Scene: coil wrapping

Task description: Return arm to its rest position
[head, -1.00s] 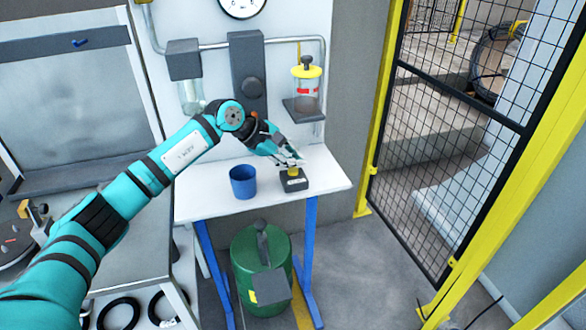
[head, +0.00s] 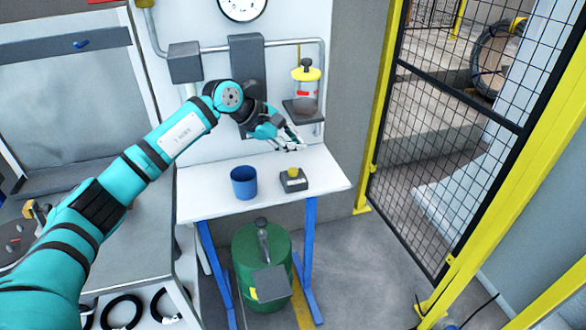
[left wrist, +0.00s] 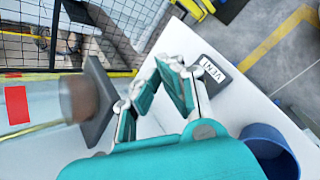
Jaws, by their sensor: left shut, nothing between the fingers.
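My left gripper (head: 291,147) is shut and empty. It hangs in the air above the back of the white table (head: 215,205), clear of the things on it. A blue cup (head: 243,183) stands upright to the left of the box. My left arm reaches in from the lower left. My right gripper is not in view.
A clear cylinder with a yellow cap (head: 306,88) stands on a wall shelf (head: 303,112) close above the gripper. A green bin (head: 262,255) stands under the table. A yellow-framed mesh fence (head: 440,130) is on the right. A grey workbench (head: 135,240) is on the left.

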